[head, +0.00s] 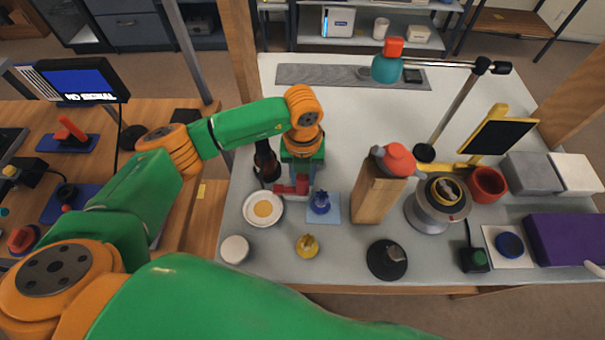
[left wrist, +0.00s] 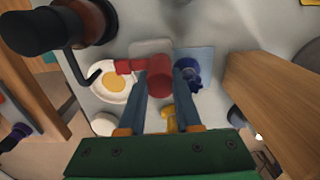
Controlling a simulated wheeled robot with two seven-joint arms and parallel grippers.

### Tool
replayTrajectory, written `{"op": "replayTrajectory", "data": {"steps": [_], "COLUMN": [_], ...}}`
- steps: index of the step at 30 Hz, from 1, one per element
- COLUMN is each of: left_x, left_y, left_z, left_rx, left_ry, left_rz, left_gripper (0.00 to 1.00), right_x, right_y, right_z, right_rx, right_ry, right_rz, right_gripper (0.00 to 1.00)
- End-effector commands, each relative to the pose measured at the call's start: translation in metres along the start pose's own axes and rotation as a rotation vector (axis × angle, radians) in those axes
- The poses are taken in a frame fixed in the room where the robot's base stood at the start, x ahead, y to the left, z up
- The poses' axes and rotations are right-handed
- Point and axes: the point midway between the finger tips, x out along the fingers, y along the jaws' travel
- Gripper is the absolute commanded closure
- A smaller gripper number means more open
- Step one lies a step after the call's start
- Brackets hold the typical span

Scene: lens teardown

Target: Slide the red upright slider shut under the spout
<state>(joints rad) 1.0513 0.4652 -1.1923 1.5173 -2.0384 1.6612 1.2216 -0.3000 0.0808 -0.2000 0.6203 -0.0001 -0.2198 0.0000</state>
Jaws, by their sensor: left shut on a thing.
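The red upright slider (head: 301,185) stands at the left part of the grey table. In the left wrist view its round red body (left wrist: 160,76) sits between my fingers, with a smaller red piece reaching left over the plate's edge. My left gripper (head: 304,176) comes down from above and is shut on this red body; its blue fingers (left wrist: 162,92) lie on either side. A dark upright device with a spout-like bent black rod (left wrist: 84,73) stands just left of it, also visible in the head view (head: 266,162). My right gripper is out of view.
A white plate with a yellow centre (head: 252,219) is in front left, and a blue knob (head: 320,203) in front right. A yellow piece (head: 307,245) lies nearer. A tall wooden block (head: 376,196) with a red top stands to the right.

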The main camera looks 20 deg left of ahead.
Motion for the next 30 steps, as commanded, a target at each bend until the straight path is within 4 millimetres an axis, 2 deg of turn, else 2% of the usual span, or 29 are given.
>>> {"op": "replayTrajectory", "data": {"steps": [25, 30], "left_x": [-0.001, -0.001], "left_y": [0.000, 0.024], "left_z": [0.001, 0.001], "left_rx": [-0.001, -0.005], "left_ry": [-0.002, -0.001], "left_rz": [-0.001, 0.000], "left_gripper": [1.00, 1.00], "right_x": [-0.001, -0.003], "right_y": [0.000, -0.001], "right_z": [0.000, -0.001], "right_rx": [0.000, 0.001], "right_ry": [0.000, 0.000], "right_rz": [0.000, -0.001], "right_gripper": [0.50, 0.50]}}
